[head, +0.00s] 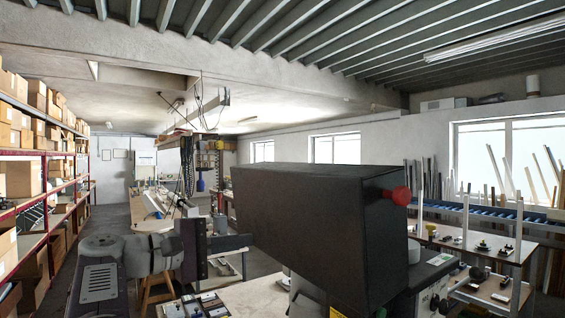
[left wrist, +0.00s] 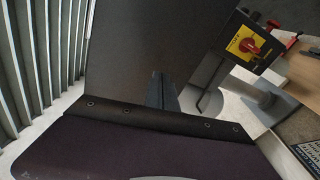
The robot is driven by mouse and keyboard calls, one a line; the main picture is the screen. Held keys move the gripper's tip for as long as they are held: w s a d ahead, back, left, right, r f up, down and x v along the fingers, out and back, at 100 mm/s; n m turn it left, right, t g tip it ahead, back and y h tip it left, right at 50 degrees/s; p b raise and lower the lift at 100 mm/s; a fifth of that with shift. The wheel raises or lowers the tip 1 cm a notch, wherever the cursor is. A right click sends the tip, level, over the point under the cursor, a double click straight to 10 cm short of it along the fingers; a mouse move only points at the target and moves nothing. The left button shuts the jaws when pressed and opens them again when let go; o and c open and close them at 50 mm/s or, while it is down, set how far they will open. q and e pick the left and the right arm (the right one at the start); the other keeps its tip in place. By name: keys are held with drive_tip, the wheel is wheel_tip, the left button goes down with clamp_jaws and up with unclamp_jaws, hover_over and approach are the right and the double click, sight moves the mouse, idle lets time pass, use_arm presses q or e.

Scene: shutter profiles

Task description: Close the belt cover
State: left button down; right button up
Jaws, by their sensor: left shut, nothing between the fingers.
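The belt cover (head: 310,225) is a large black box-shaped hood with a red knob (head: 401,196) on its right side. It fills the centre right of the head view, above a drill-like machine (head: 432,285). My left gripper (head: 246,241) reaches in from the left with its fingers shut and empty. Its tips are at the cover's left edge in the picture; I cannot tell whether they touch. In the left wrist view the shut fingers (left wrist: 160,85) point towards a broad dark panel (left wrist: 125,60), apparently the cover. My right gripper is not in view.
A red switch on a yellow plate (left wrist: 247,45) shows in the left wrist view, right of the dark panel. Work tables with small parts (head: 480,243) stand at the right. Shelves with cardboard boxes (head: 22,178) line the left wall.

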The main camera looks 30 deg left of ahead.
use_arm(q)
drive_tip(key=s+d+r+m+t+h+p, duration=0.1)
drive_tip(key=s+d+r+m+h, duration=0.15)
drive_tip(key=s+r, duration=0.75)
drive_tip(key=p, duration=0.5)
approach(296, 175)
drive_tip(key=shift+m+y, duration=0.25)
drive_tip(key=x, duration=0.6)
drive_tip(key=shift+w+r, duration=0.1)
drive_tip(key=shift+r, duration=0.05)
drive_tip(key=shift+w+d, duration=0.2)
drive_tip(key=shift+w, duration=0.1)
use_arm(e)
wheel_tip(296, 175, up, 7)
use_arm(q)
drive_tip(key=shift+d, duration=0.1)
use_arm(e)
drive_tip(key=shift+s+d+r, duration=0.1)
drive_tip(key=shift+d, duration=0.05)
